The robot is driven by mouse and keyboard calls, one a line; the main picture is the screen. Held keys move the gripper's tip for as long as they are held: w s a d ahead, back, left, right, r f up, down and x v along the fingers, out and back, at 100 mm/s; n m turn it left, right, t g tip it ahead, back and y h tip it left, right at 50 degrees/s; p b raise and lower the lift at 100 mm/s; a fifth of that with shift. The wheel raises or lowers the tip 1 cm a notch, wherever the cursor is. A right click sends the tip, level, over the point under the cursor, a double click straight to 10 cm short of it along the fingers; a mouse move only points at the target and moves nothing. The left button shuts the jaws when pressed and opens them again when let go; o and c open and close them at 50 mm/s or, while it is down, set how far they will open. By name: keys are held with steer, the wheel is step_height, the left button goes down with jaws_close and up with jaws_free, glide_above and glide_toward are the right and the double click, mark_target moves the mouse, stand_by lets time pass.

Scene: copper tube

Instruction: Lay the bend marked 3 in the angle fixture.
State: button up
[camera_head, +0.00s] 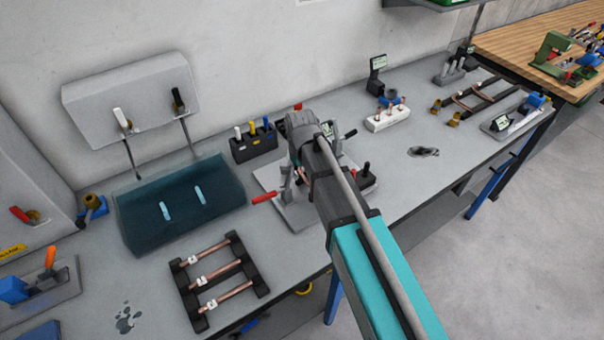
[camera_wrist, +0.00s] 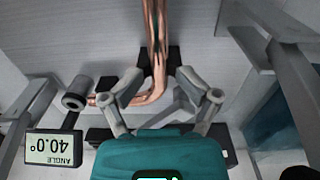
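A bent copper tube (camera_wrist: 155,50) runs down the middle of the wrist view and turns left at its lower end. No number shows on it. My gripper (camera_wrist: 160,84) is open, one finger on each side of the tube, with gaps between. In the head view my gripper (camera_head: 301,180) is over a grey plate device (camera_head: 296,217) with a red handle, and my arm hides much of it. A display (camera_wrist: 54,149) reading 40.0° stands beside the tube. I cannot tell which device is the angle fixture.
A white block (camera_head: 386,120) and another rack (camera_head: 512,93) stand to the right. Bare bench (camera_head: 410,185) lies right of my arm.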

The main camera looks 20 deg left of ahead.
steer(key=shift+w+r, duration=0.1)
steer(key=shift+r, duration=0.1)
step_height(320, 180, up, 10)
steer(key=p, duration=1)
steer(key=shift+a, duration=0.1)
stand_by(1.0)
steer(key=s+d+f+m+b, duration=0.1)
steer(key=d+m, duration=0.4)
steer(key=d, duration=1.3)
steer(key=s+d+f+m+b, duration=0.1)
steer(key=s+d+m, duration=0.3)
steer(key=d, duration=1.5)
steer(key=shift+s+f+m+b, duration=0.2)
steer(key=shift+f+m+b, duration=0.15)
steer(key=shift+f+m, duration=0.15)
